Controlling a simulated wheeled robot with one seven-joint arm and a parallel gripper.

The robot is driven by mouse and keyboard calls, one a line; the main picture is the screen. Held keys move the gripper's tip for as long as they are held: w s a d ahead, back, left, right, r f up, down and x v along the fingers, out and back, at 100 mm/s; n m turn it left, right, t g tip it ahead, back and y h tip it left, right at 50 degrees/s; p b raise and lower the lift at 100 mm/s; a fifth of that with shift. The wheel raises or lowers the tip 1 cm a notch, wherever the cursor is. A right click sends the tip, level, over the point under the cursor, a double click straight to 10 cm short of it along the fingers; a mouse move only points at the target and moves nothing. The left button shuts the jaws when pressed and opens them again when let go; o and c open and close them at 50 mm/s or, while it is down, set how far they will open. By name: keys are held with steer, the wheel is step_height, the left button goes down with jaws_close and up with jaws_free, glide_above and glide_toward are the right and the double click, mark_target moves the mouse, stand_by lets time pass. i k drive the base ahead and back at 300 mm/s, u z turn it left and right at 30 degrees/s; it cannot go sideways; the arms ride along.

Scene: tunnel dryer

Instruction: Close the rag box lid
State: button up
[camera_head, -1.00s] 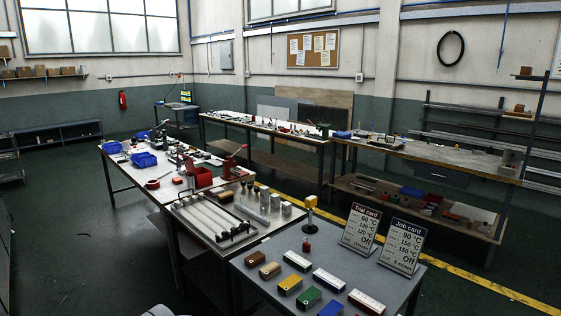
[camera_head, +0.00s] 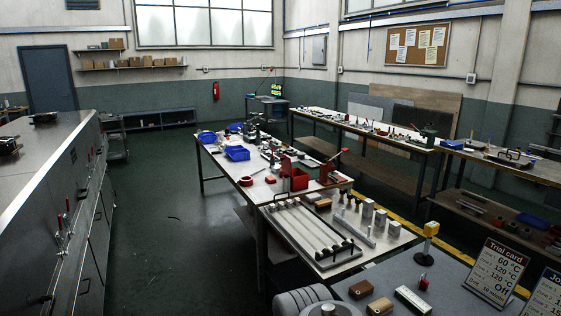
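A red box (camera_head: 298,182) stands on the white-topped workbench in the middle of the view. It looks like the rag box. A red panel (camera_head: 286,164) stands up at its left side and looks like a raised lid, but it is small and I cannot be sure. My gripper is not in view. A grey rounded part of my own arm shows at the bottom edge, well short of the box.
A red lever tool (camera_head: 331,170) stands right of the box. Blue bins (camera_head: 237,153) sit farther back on the bench. A tray of rods (camera_head: 305,238) lies in front. A long metal dryer (camera_head: 50,200) runs along the left. The floor (camera_head: 175,225) between is clear.

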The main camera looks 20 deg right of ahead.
mark_target(286, 164)
steer(key=i, duration=1.5)
steer(key=z, duration=0.6)
steer(key=i, duration=0.35)
steer(key=u, duration=0.9)
steer(key=i, duration=1.25)
steer(key=u, duration=0.4)
steer(key=i, duration=0.75)
steer(key=z, duration=0.15)
